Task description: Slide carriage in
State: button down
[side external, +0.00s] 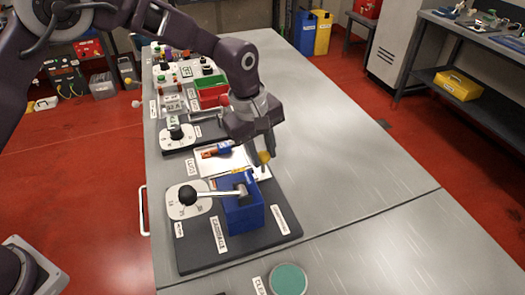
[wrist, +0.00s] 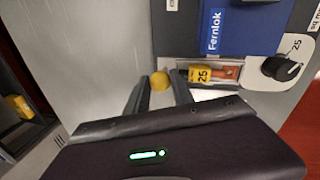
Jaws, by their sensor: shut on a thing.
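A blue carriage block (side external: 240,208) stands on a dark base plate (side external: 275,236) beside a label reading CARRIAGE. In the wrist view, the blue block (wrist: 245,25) carries the word Fernlok and lies beyond my fingers. My gripper (side external: 260,158) is just behind the block in the side view. Its fingers (wrist: 161,88) are shut on a yellow round knob (wrist: 159,81), which also shows in the side view (side external: 264,157). What the knob joins onto is hidden.
Another dial station (side external: 176,132), red and green bins (side external: 212,92) stand farther back. A green disc (side external: 288,279) lies in front. The right tabletop is clear.

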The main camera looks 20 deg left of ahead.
jog(key=s+d, duration=0.5)
jog(key=shift+s+d, duration=0.1)
jog(key=shift+d, duration=0.1)
jog(key=c, duration=1.1)
grip_release()
jog(key=shift+a, duration=0.25)
